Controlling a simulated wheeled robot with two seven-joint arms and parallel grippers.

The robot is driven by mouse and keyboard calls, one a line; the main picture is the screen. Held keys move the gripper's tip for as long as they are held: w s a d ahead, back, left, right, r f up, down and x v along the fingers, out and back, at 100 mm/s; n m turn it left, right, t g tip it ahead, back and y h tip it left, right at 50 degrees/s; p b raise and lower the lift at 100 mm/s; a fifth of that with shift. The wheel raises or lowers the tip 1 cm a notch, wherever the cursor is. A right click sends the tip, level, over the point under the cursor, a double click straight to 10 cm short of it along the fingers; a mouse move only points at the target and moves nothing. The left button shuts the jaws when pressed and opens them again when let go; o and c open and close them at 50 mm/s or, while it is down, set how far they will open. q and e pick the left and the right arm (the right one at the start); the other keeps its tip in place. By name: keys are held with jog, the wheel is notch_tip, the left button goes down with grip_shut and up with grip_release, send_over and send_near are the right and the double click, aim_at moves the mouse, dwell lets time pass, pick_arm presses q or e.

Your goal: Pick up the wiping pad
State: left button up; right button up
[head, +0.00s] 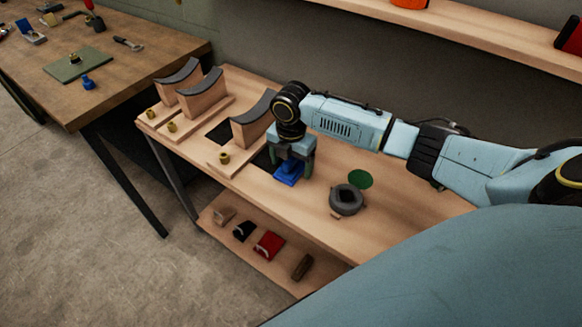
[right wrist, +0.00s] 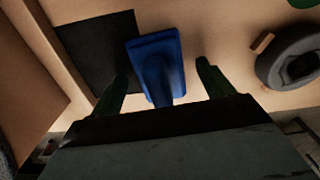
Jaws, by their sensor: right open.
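The wiping pad appears to be the blue block (head: 288,177) with a raised grip, lying on the wooden workbench beside a dark square. In the right wrist view the blue pad (right wrist: 155,52) lies between my fingers, its grip pointing toward the palm. My right gripper (head: 292,171) points down over it from above; it also shows in the right wrist view (right wrist: 162,74). Its two green fingers are open, one on each side of the pad, with visible gaps. My left gripper is not in view.
Wooden stands with curved grey tops (head: 250,125) are left of my right gripper. A grey ring-shaped part (head: 346,201) and a green disc (head: 360,179) lie to its right. A lower shelf (head: 240,262) holds small items. The bench front right is clear.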

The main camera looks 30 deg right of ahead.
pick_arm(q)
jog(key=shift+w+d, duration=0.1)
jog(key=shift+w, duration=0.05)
pick_arm(e)
jog(key=shift+r, duration=0.1)
jog(key=c, duration=1.1)
